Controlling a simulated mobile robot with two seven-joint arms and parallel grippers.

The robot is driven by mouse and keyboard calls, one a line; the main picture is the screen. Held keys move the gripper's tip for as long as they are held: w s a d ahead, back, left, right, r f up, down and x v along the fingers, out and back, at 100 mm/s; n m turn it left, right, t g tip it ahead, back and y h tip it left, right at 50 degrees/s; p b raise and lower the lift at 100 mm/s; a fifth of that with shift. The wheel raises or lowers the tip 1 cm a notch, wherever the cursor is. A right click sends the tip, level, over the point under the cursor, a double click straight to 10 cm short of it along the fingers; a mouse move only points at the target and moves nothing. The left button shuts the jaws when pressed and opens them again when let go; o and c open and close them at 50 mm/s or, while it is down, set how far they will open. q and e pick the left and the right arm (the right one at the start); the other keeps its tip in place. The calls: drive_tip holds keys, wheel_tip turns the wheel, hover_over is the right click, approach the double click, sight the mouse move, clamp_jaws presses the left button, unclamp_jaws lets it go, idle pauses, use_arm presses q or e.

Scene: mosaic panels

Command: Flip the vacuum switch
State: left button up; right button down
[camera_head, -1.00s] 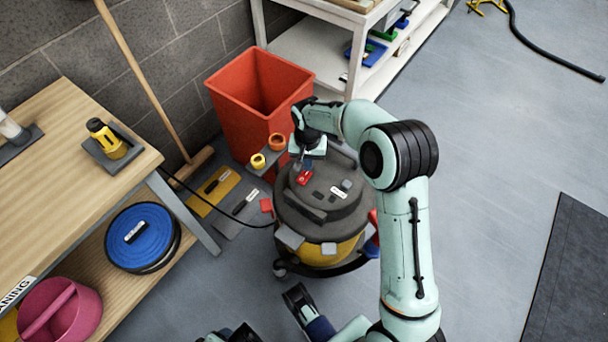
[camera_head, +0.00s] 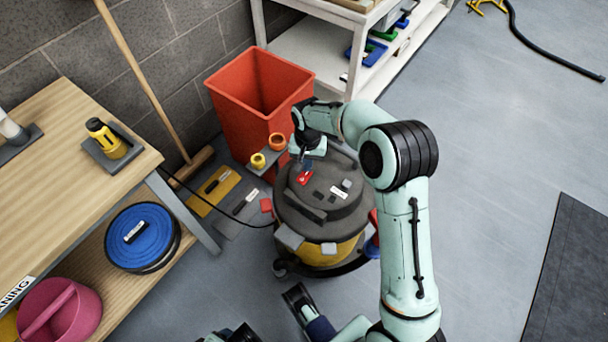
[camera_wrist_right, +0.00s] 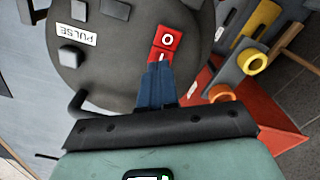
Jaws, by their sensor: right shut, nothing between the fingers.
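The vacuum has a dark grey lid (camera_head: 345,210) and a yellow body (camera_head: 325,253), and stands upright on the floor. Its red switch (camera_head: 304,178) is on the lid. In the right wrist view the red switch (camera_wrist_right: 168,40) shows a white O on its far half and an I mark nearer the fingers. My right gripper (camera_wrist_right: 157,66) is shut and empty, its blue fingertips at the I end of the switch. Whether they touch it or hover just above, I cannot tell. The fingertips partly hide that end.
A red bin (camera_head: 255,95) stands behind the vacuum, with yellow and orange rings (camera_head: 277,141) beside it. A wooden bench (camera_head: 60,150) is at the left. A black cord runs from the vacuum toward it. The floor at the right is clear up to a dark mat (camera_head: 575,285).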

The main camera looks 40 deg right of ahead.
drive_tip(key=shift+f+b, duration=0.45)
drive_tip(key=shift+f, duration=0.55)
idle(0.3)
drive_tip(key=shift+r+p, duration=2.7)
drive_tip(key=shift+r, duration=0.85)
drive_tip(key=shift+f, duration=0.1)
